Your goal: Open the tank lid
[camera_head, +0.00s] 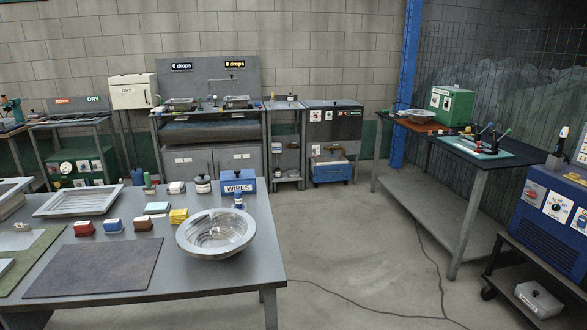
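I see no part labelled as a tank, so I cannot tell for sure which thing has the tank lid. A grey cabinet (347,130) with dials on its front stands against the back wall, right of the sink bench (208,130); its flat top looks closed. A blue machine (555,225) with dials stands on a cart at the right edge, partly cut off. A green machine (452,104) sits on the right-hand bench. Neither of my grippers shows in the head view.
A near grey table (190,285) at the left holds a metal bowl (215,234), a tray (80,201), a blue wipes box (238,181) and small blocks. A dark bench (455,160) stands right. The floor between is open, with a cable (400,318) across it.

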